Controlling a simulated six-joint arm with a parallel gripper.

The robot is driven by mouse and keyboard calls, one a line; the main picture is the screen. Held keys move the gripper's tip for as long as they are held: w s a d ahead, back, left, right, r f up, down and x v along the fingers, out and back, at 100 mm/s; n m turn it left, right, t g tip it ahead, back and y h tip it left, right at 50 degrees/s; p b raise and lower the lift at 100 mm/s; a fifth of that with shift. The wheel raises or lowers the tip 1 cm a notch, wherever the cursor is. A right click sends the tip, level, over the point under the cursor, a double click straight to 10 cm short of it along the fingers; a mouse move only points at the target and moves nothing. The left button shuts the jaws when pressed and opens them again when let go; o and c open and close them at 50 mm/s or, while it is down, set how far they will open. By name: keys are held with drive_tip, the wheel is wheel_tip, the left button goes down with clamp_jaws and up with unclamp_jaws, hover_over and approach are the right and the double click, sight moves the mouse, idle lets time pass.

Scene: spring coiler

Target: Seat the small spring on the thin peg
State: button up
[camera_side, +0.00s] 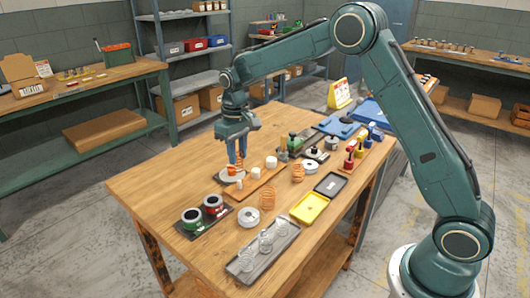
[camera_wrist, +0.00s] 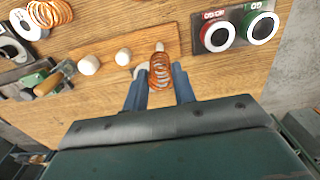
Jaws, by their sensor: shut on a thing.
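My gripper (camera_side: 238,160) points down over the near-left part of the table, with its blue fingers on either side of a copper-coloured small spring (camera_side: 239,163). In the wrist view the spring (camera_wrist: 161,71) sits between the two fingers (camera_wrist: 160,86), shut on it. A wooden board (camera_wrist: 105,47) lies below, carrying two wider white pegs (camera_wrist: 123,56) and a thin peg (camera_wrist: 159,47) at its right end. The thin peg's tip shows just beyond the spring's far end. I cannot tell whether the spring is around the peg or only above it.
Red and green round holders (camera_side: 212,203) stand close by on a dark base. Other larger copper springs (camera_side: 268,200) stand on the table. A yellow tray (camera_side: 309,207) and a grey tray with clear domes (camera_side: 262,250) lie nearer the front. Bare wood (camera_side: 165,190) lies to the left.

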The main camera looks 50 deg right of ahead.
sight(239, 181)
drive_tip(key=shift+f, duration=1.5)
drive_tip(key=shift+f, duration=1.85)
idle(2.8)
drive_tip(key=o, duration=1.2)
drive_tip(key=shift+c, duration=0.2)
drive_tip(key=shift+r, duration=3.1)
